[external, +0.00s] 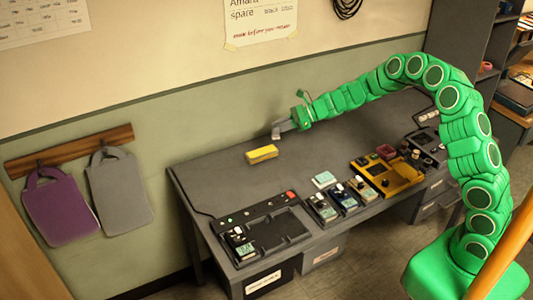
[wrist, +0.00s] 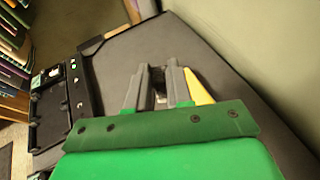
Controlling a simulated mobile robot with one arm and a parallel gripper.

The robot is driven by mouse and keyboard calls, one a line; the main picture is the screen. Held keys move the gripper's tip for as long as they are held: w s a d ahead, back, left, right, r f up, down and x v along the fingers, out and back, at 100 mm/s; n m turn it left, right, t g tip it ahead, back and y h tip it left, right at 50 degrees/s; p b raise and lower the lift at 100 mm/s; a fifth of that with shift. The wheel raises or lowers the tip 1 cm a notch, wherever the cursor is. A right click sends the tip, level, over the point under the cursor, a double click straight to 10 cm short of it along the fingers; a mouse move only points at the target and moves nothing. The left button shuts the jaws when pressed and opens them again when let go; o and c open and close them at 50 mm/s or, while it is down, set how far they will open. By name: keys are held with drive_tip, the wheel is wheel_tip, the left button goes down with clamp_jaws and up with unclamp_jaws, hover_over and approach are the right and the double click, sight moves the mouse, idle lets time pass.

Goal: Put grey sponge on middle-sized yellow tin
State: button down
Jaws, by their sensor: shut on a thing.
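My gripper (external: 279,130) is over the far left part of the grey table, shut on a small grey thing (wrist: 158,84) that looks like the grey sponge. The fingers hide most of it. A yellow box-shaped thing (external: 262,153), seemingly the yellow tin, lies on the table just below and left of my gripper in the external view. In the wrist view a yellow wedge (wrist: 199,90) shows beside the right finger, partly hidden by my gripper. I cannot make out other yellow tins to compare its size.
A black tray-like board (external: 262,228) is at the table's front left. Several small devices (external: 335,200) and a yellow unit (external: 387,176) line the front edge. The wall is close behind the table. Bare table (external: 215,180) lies left of the yellow thing.

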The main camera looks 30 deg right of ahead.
drive_tip(key=shift+w+a+f, duration=0.35)
drive_tip(key=shift+w+f, duration=0.8)
drive_tip(key=shift+w+a+f, duration=0.4)
drive_tip(key=shift+w+f, duration=0.7)
drive_tip(key=shift+w+a+f, duration=0.35)
drive_tip(key=shift+w+f, duration=0.8)
drive_tip(key=shift+f, duration=1.5)
drive_tip(key=shift+f, duration=0.15)
drive_tip(key=c, duration=1)
unclamp_jaws()
drive_tip(key=v, duration=1.2)
